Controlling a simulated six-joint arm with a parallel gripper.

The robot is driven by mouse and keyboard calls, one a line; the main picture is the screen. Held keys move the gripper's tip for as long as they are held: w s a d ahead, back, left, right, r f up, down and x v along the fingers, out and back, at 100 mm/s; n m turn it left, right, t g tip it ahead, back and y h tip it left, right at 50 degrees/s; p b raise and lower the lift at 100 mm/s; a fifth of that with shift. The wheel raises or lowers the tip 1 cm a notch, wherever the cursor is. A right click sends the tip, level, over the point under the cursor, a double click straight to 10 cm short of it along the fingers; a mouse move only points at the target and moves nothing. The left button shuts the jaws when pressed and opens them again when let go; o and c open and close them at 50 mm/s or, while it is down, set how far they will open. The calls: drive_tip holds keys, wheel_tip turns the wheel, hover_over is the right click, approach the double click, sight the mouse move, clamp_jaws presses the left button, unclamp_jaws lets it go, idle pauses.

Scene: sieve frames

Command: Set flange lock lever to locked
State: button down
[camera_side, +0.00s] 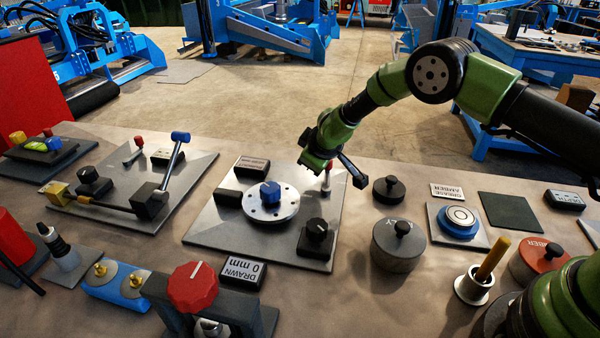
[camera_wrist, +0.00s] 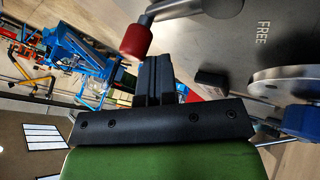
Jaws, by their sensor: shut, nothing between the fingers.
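The flange lock lever is a grey rod with a red knob (camera_side: 327,167) at the back right of a metal plate (camera_side: 220,235). In the wrist view its red knob (camera_wrist: 137,40) is beside my fingertips, and its rod runs to the upper right. A "FREE" marking (camera_wrist: 263,38) is on the plate there. The round flange (camera_side: 285,207) with a blue centre knob sits mid-plate. My gripper (camera_side: 318,163) is over the plate's back right edge, partly covering the lever. Its fingers (camera_wrist: 154,72) are shut and empty; whether they touch the knob I cannot tell.
A black knob block (camera_side: 316,238) and dark blocks (camera_side: 252,166) share the plate. A black-knobbed weight (camera_side: 388,189) and a grey canister (camera_side: 398,245) stand to the right. Another lever plate (camera_side: 75,208) is left. The red handwheel (camera_side: 193,287) is in front.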

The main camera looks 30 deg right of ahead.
drive_tip(key=s+a+r+m+t+y, duration=0.1)
drive_tip(key=a+r+t, duration=0.15)
drive_tip(key=r, duration=0.85)
drive_tip(key=s+a+r+m+t+y, duration=0.1)
drive_tip(key=a+r+t, duration=0.15)
drive_tip(key=r, duration=0.85)
drive_tip(key=s+r+m+y, duration=0.1)
drive_tip(key=s+r+y, duration=0.3)
drive_tip(key=s+r, duration=0.45)
drive_tip(key=s+r+m+g+y, duration=0.1)
drive_tip(key=s+r+m+g, duration=0.15)
drive_tip(key=s, duration=0.75)
drive_tip(key=s+d+f+m+g+h, duration=0.1)
drive_tip(key=s+d+f+m, duration=0.1)
drive_tip(key=s, duration=0.5)
drive_tip(key=s+d+f+m+g+h, duration=0.1)
drive_tip(key=s+d+f+m, duration=0.1)
drive_tip(key=s, duration=0.6)
drive_tip(key=shift+d+f+h, duration=0.4)
drive_tip(key=shift+d+f, duration=0.25)
drive_tip(key=shift+f, duration=0.1)
